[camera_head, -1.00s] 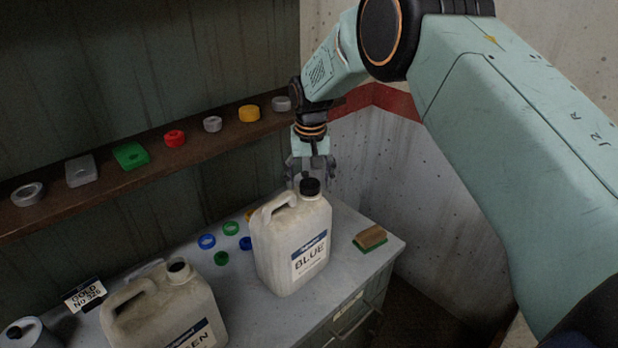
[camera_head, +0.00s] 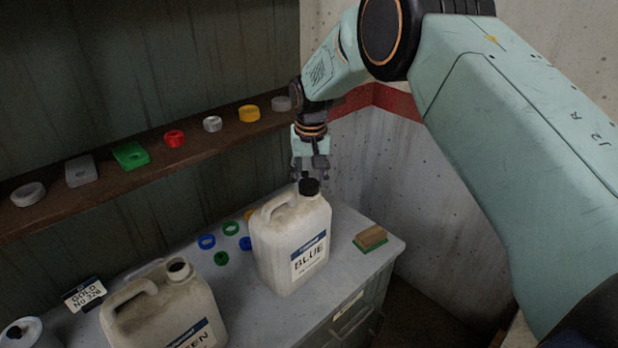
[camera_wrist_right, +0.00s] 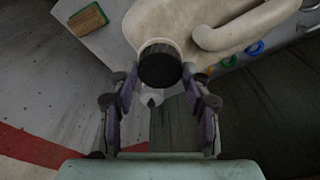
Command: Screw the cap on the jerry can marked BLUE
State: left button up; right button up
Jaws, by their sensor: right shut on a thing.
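The pale jerry can marked BLUE (camera_head: 285,248) stands upright on the bench top, its handle to the left in the head view. A black cap (camera_head: 310,187) sits at its neck; I cannot tell how far it is screwed on. In the right wrist view the fingertips of my right gripper (camera_wrist_right: 159,72) are shut on the two sides of the black cap (camera_wrist_right: 160,64). The can's pale top (camera_wrist_right: 188,18) and handle show beyond it. The neck is mostly hidden. My left gripper is out of view.
Another jerry can (camera_head: 160,315), with an open neck, stands front left. Blue and green rings (camera_head: 221,258) lie left of the BLUE can. A shelf (camera_head: 100,195) with several coloured caps runs behind.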

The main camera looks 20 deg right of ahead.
jog(key=shift+c, duration=0.7)
jog(key=m, duration=0.7)
jog(key=shift+s+f+h, duration=0.1)
jog(key=shift+f+h, duration=0.05)
jog(key=shift+h, duration=0.15)
jog(key=m+g, duration=0.1)
jog(key=m, duration=0.9)
jog(key=shift+m+g, duration=0.4)
jog(key=m, duration=0.3)
jog(key=shift+m, duration=0.3)
jog(key=m, duration=0.6)
jog(key=shift+m+g, duration=0.3)
jog(key=shift+g, duration=0.1)
